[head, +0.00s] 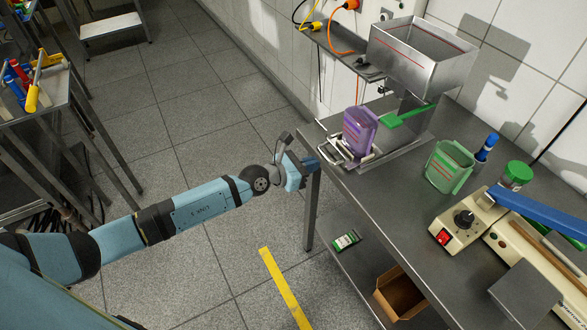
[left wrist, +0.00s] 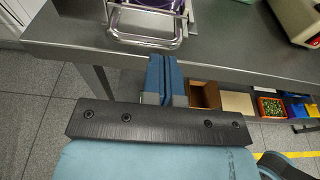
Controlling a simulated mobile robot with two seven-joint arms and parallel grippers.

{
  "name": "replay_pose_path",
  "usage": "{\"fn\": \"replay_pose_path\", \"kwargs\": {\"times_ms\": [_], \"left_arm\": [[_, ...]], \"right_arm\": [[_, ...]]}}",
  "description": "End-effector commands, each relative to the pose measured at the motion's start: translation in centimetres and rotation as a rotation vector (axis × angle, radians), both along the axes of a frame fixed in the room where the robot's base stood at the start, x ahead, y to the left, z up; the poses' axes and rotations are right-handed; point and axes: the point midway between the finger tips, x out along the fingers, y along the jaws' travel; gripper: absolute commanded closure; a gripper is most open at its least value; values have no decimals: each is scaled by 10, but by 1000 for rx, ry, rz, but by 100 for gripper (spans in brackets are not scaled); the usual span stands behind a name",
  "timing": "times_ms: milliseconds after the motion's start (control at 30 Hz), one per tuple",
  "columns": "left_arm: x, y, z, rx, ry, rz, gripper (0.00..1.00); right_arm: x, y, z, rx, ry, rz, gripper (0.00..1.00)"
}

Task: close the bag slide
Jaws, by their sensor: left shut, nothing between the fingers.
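A purple bag (head: 360,130) stands in a metal frame with a wire handle (head: 340,152) at the left end of the steel table; I take this frame to be the bag slide. My left gripper (head: 314,162) is beside the table's left corner, just short of the handle. Its blue fingers (left wrist: 167,58) are together and empty, pointing at the handle's near bar. I cannot tell whether they touch it. My right gripper is out of view.
A metal hopper (head: 423,55) stands behind the bag, with a green piece (head: 405,116) below it. A green container (head: 449,166), blue bottle (head: 487,147) and beige sealer (head: 462,222) stand right. A cardboard box (head: 400,295) sits below the tabletop.

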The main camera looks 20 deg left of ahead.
Motion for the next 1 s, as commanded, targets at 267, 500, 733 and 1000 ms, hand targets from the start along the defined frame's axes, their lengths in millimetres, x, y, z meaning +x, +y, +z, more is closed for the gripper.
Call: {"fn": "replay_pose_path", "kwargs": {"times_ms": [267,500,733,1000], "left_arm": [[19,-15,-5,-1,-1,0,100],[20,-15,-5,-1,0,1,100],[32,-25,-6,-4,1,2,100],[57,-45,-5,-1,1,1,100]], "right_arm": [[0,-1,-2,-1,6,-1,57],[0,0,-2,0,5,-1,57],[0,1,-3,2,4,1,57],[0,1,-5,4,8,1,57]]}}
